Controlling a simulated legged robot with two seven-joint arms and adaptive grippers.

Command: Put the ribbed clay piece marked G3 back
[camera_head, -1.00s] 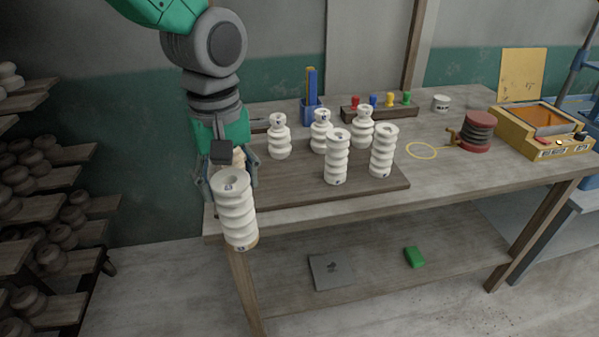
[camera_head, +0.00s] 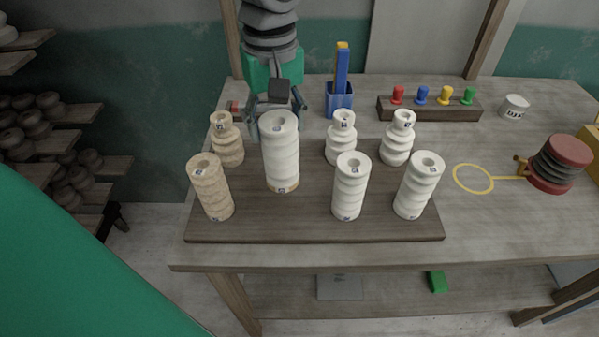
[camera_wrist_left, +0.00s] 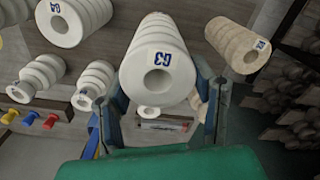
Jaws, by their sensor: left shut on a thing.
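The white ribbed clay piece marked G3 (camera_head: 281,160) is upright over the dark wooden board (camera_head: 315,232), in the gap between tan and white pieces. Its label G3 faces me in the left wrist view (camera_wrist_left: 159,62). My left gripper (camera_head: 279,118) is shut on it, coming from behind, with one finger on each side. I cannot tell whether its base touches the board. A tall tan piece (camera_head: 211,187) stands to its left and a tall white piece (camera_head: 350,188) to its right. My right gripper is not in view.
A short tan piece (camera_head: 227,138), two short white pieces (camera_head: 341,138) (camera_head: 397,138) and another tall white piece (camera_head: 418,186) stand on the board. A blue holder (camera_head: 340,100), a peg rack (camera_head: 430,112) and a yellow ring (camera_head: 473,178) are on the table (camera_head: 470,225).

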